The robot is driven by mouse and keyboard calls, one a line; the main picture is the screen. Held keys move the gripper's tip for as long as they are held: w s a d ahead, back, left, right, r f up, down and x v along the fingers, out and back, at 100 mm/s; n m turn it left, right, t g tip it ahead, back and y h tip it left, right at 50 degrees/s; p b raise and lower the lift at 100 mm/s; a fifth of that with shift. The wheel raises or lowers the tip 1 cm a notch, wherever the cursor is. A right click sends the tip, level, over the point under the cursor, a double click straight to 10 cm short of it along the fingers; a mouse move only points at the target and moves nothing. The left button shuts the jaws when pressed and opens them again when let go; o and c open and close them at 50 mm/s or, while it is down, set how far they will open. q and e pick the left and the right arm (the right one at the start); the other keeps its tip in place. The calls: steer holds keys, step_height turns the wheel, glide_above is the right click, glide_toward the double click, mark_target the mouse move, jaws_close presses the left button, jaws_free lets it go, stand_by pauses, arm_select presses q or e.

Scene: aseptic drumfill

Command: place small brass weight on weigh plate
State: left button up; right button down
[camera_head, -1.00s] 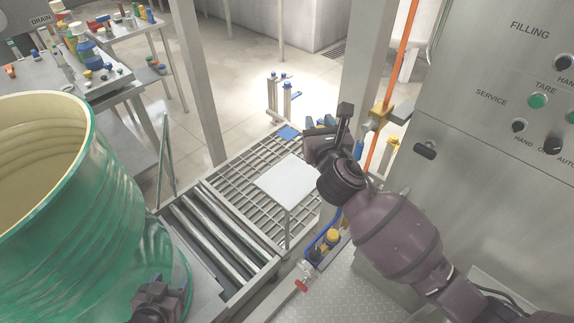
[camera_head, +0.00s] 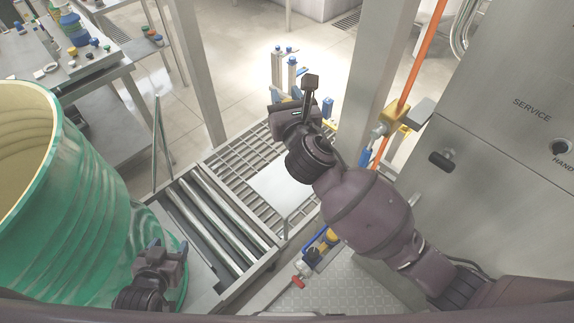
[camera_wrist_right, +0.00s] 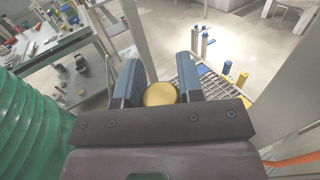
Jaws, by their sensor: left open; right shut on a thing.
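A small brass weight (camera_wrist_right: 160,94) is held between the two blue-grey fingers of my right gripper in the right wrist view. My right gripper (camera_head: 290,108) hides the weight in the head view. The weigh plate (camera_head: 282,190) is a flat pale square over the floor grating, partly covered by my right wrist. My right gripper is in the air beyond the plate's far side in the picture. My left gripper (camera_head: 167,254) is low at the left, beside the green drum, open and apart from the plate and weight.
The large open green drum (camera_head: 70,215) stands at the left. A roller conveyor (camera_head: 210,225) runs beside the grating (camera_head: 245,160). A steel cabinet (camera_head: 500,110) stands at right, near posts and an orange pipe (camera_head: 424,55). A bench (camera_head: 85,60) with small items is upper left.

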step_height(320, 180, down, 19)
steer(key=b, duration=0.7)
steer(key=shift+r+b, duration=0.1)
steer(key=shift+b, duration=0.25)
arm_select(q)
step_height(320, 180, down, 10)
steer(key=s, duration=0.1)
steer(key=shift+s+r+g, duration=0.25)
steer(key=shift+g, duration=0.05)
arm_select(e)
steer(key=c, duration=0.8)
jaws_free()
steer(key=shift+f, duration=0.25)
steer(key=shift+o, duration=0.2)
